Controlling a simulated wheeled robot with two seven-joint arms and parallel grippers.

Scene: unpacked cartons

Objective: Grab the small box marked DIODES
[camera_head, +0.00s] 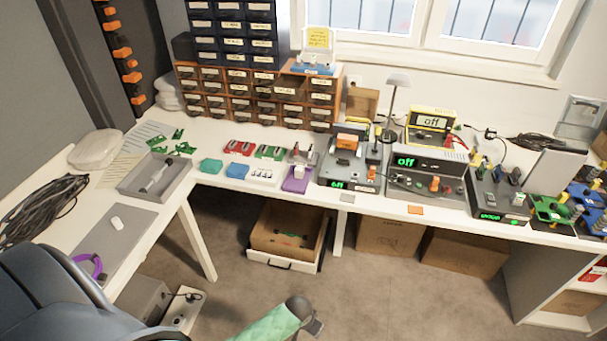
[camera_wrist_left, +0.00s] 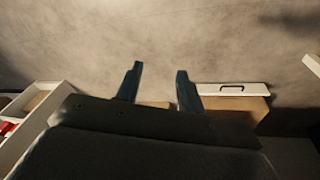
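I cannot read the word DIODES on anything in view. Small labelled drawers fill a dark cabinet (camera_head: 234,48) and a brown cabinet (camera_head: 254,97) at the back of the bench; the lettering is too small to read. Small teal (camera_head: 211,166), blue (camera_head: 237,171) and purple (camera_head: 296,182) items lie on the bench in front, with no readable marking. My left gripper (camera_wrist_left: 158,78) shows in the left wrist view with its two fingers apart and nothing between them, over floor. In the head view I cannot make out its fingers. My right gripper is not in view.
Electronic instruments (camera_head: 428,160) and a lamp (camera_head: 397,82) crowd the bench's middle and right. A grey tray (camera_head: 157,178) and a coil of black cable (camera_head: 42,210) are at left.

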